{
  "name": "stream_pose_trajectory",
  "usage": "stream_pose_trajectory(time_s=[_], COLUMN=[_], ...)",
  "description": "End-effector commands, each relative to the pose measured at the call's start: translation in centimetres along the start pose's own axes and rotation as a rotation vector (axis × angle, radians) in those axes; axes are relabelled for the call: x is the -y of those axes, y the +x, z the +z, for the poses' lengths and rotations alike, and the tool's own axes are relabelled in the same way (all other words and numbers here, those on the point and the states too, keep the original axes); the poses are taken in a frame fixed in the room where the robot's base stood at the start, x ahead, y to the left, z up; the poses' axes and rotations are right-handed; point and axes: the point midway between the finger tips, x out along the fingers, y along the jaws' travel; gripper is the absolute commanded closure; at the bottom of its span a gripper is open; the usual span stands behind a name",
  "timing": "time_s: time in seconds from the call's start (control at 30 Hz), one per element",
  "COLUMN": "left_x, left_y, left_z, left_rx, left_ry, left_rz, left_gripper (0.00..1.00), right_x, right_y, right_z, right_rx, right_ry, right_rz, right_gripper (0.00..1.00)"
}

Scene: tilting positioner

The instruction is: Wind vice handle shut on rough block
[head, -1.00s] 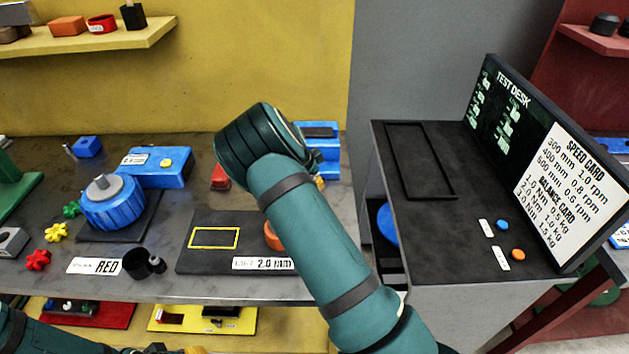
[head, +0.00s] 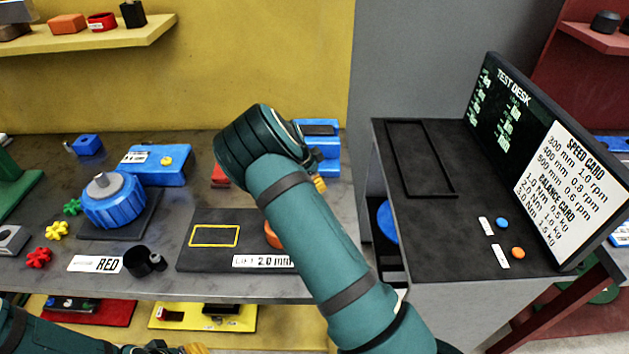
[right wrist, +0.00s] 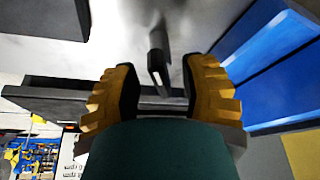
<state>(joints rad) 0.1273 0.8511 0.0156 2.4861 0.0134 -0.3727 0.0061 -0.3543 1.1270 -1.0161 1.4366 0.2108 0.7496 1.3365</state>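The blue vice (head: 328,160) stands at the back right of the bench, partly hidden behind my right wrist. A dark slab (head: 318,129) shows at its top; I cannot tell whether it is the rough block. My right gripper (head: 320,184) is low at the vice's front, mostly hidden by my arm. In the right wrist view its yellow-backed fingers (right wrist: 160,85) are open. A thin grey bar (right wrist: 157,58), seemingly the vice handle, lies between them with gaps on both sides. Blue vice body (right wrist: 265,70) is at right. My left gripper (head: 180,349) shows only partly at the bottom edge.
A blue round fixture (head: 113,205), a blue box (head: 160,172) and a black ring (head: 140,262) are to the left. The test desk (head: 450,235) stands at right.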

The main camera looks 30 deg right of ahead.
Motion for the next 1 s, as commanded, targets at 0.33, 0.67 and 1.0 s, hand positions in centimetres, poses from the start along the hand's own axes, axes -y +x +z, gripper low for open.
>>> stream_pose_trajectory(time_s=[0.33,0.67,1.0], left_x=[0.0,0.0,0.0], left_y=[0.0,0.0,0.0], left_z=[0.0,0.0,0.0], left_rx=[0.000,0.000,0.000], left_ry=[0.000,0.000,0.000], left_rz=[0.000,0.000,0.000], left_gripper=[0.53,0.53,0.53], right_x=[0.2,0.1,0.0], right_y=[-2.2,-8.8,-12.0], right_z=[-0.1,0.0,-0.1], right_rx=[0.000,0.000,0.000], right_ry=[0.000,-0.002,0.001], right_rz=[-0.006,-0.005,-0.001], right_gripper=[0.58,0.58,0.58])
